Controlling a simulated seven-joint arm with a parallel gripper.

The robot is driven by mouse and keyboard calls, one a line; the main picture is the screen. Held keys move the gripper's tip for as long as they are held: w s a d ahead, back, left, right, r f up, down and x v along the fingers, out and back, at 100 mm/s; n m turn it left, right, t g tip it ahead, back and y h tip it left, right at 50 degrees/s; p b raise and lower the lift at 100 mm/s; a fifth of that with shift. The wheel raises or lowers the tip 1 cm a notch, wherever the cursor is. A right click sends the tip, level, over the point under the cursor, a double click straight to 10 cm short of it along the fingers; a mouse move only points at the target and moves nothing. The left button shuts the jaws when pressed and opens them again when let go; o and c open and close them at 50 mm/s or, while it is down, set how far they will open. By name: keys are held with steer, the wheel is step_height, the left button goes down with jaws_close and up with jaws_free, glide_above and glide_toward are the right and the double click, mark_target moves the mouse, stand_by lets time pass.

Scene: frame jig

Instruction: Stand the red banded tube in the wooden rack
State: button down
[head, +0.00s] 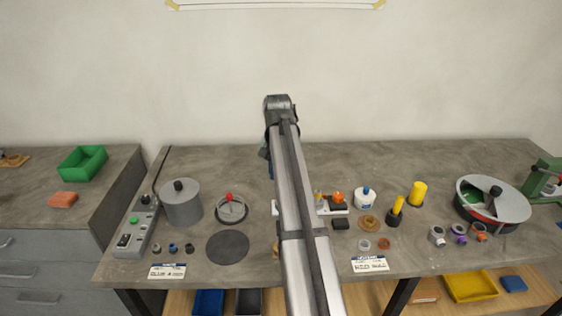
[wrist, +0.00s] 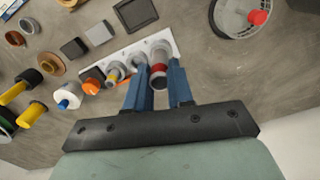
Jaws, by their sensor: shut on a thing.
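The red banded tube (wrist: 159,68) is grey with a red band near its upper, dark-ended tip. In the wrist view it is between the blue fingers of my gripper (wrist: 158,90), which is shut on it. Its lower part is over or in the white strip (wrist: 172,45); I cannot tell whether it is clear of it. In the head view my arm hides the tube and fingertips. The wooden rack is not clearly seen: a tan wooden piece shows beside my arm (head: 277,248) and a brown edge at the top of the wrist view (wrist: 70,3).
Beside the tube, the white strip holds other parts, including an orange-topped one (head: 337,196). A white glue bottle (head: 365,197), yellow-handled tools (head: 417,193) and a grey pot (head: 182,204) stand around. A dark round mat (head: 228,247) lies left of my arm. The back of the bench is clear.

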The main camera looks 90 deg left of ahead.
steer(key=d+f, duration=0.4)
steer(key=d, duration=1)
steer(key=shift+w+f, duration=0.15)
steer(key=shift+f, duration=2.55)
steer(key=shift+f, duration=1.2)
steer(key=c, duration=0.8)
jaws_free()
steer(key=shift+o, duration=0.2)
steer(key=shift+r, duration=0.15)
steer(key=shift+r, duration=0.65)
